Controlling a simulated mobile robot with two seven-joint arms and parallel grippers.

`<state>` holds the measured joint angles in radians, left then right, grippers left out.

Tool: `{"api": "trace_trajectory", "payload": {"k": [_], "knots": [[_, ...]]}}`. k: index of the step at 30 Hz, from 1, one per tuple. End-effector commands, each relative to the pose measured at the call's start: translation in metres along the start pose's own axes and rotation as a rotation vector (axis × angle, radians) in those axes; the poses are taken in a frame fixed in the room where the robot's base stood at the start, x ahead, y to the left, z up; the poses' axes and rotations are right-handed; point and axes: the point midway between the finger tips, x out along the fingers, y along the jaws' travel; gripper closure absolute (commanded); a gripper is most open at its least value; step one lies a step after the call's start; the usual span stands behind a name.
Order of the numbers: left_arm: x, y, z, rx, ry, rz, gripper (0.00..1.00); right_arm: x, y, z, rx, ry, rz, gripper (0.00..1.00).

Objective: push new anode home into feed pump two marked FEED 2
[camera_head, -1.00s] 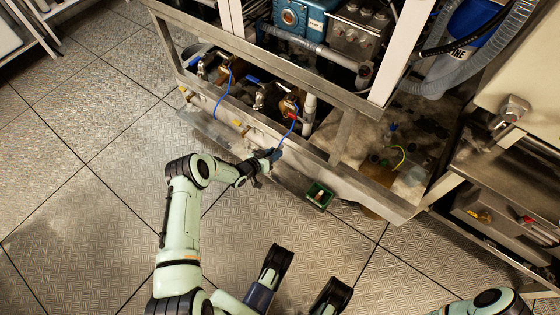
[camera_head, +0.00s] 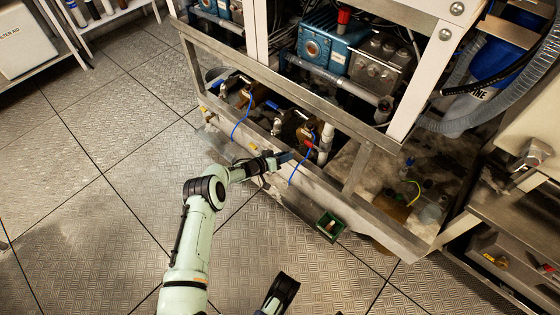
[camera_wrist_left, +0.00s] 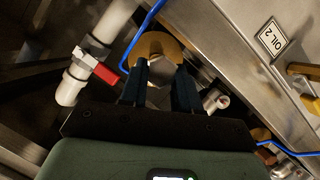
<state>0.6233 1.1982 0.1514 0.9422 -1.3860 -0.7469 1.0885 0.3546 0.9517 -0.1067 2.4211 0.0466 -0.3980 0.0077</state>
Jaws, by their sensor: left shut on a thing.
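My left gripper (camera_head: 284,158) reaches over the frame's front rail toward a brass-coloured pump (camera_head: 308,134) with a red-handled valve. In the left wrist view, my left gripper (camera_wrist_left: 162,88) is shut on a silvery hex-headed piece, the anode (camera_wrist_left: 160,70). The anode sits in front of the round brass face of the pump (camera_wrist_left: 153,46), in line with it or nearly so. The fingers hide its sides, and I cannot tell how deep it is seated. No FEED 2 mark is readable.
A white pipe (camera_wrist_left: 112,24) with a red valve handle (camera_wrist_left: 106,74) stands close left of the fingers. A blue cable (camera_wrist_left: 140,34) runs beside the pump. An OIL 2 label (camera_wrist_left: 272,39) is on the metal at right. A green tray (camera_head: 329,226) hangs at the rail.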

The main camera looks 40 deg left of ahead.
Motion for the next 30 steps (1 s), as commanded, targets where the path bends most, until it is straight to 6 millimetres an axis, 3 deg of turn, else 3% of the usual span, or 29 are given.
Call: {"api": "trace_trajectory", "payload": {"k": [10,11,13,14,30], "knots": [[0.003,0.000,-0.002,0.000,0.000,0.000,0.99,0.000,0.000,0.000,0.000,0.000,0.000,0.39],[0.003,0.000,-0.002,0.000,0.000,0.000,0.75,0.000,0.000,0.000,0.000,0.000,0.000,0.39],[0.003,0.000,-0.002,0.000,0.001,0.000,0.98,0.000,0.000,0.000,0.000,0.000,0.000,0.39],[0.003,0.000,-0.002,0.000,0.001,0.000,1.00,0.000,0.000,0.000,0.000,0.000,0.000,0.39],[0.028,0.000,-0.010,0.003,-0.001,0.001,1.00,0.000,0.000,0.000,0.000,0.000,0.000,0.39]]}}
